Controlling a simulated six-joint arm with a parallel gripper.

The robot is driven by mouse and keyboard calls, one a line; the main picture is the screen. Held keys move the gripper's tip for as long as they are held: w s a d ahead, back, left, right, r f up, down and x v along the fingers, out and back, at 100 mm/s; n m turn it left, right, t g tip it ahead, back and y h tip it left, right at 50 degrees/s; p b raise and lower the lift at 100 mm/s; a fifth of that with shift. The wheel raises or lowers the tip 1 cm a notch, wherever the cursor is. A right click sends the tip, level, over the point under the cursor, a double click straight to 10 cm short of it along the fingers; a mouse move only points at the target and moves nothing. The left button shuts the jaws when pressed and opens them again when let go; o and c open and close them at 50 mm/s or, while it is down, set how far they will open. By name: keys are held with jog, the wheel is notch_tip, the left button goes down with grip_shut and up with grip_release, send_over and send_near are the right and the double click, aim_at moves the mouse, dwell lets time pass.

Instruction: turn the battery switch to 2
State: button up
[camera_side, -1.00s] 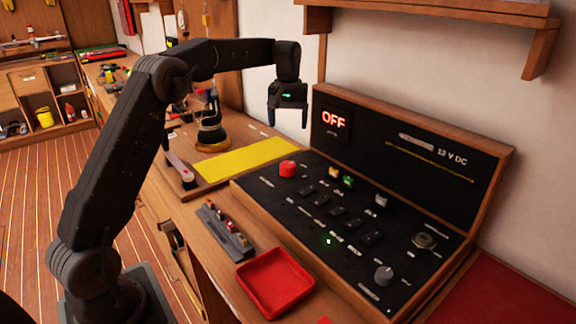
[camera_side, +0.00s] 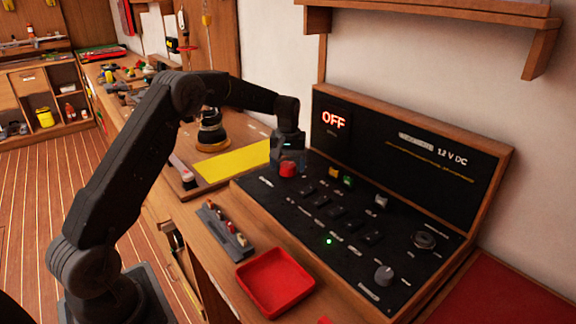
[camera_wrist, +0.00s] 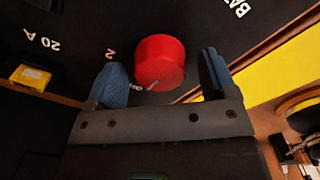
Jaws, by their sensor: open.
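The red battery switch knob (camera_side: 288,169) sits at the far left end of the black control panel (camera_side: 262,186). The wrist view shows the red knob (camera_wrist: 160,62) between the two blue fingers of my gripper (camera_wrist: 158,80), with a gap on each side. A pale pointer mark shows at its lower edge, and a "2" label lies left of it on the panel. My gripper (camera_side: 289,160) is open, pointing down over the knob in the side view. The display (camera_side: 334,121) reads OFF. The fingertips are partly hidden in the side view.
A yellow button (camera_wrist: 32,76) marked 20 A lies left of the knob in the wrist view. The panel's upright back (camera_side: 430,150) stands behind. A yellow sheet (camera_side: 232,163), a red tray (camera_side: 275,281) and a grey rack (camera_side: 224,232) lie nearby. A shelf (camera_side: 430,20) hangs above.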

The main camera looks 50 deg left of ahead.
jog(key=shift+f, duration=0.3)
jog(key=shift+c, duration=0.4)
jog(key=c, duration=0.8)
jog(key=shift+c, duration=0.2)
jog(key=m, duration=0.6)
jog(key=shift+r, duration=0.1)
jog(key=m, duration=0.5)
jog(key=shift+m, duration=0.4)
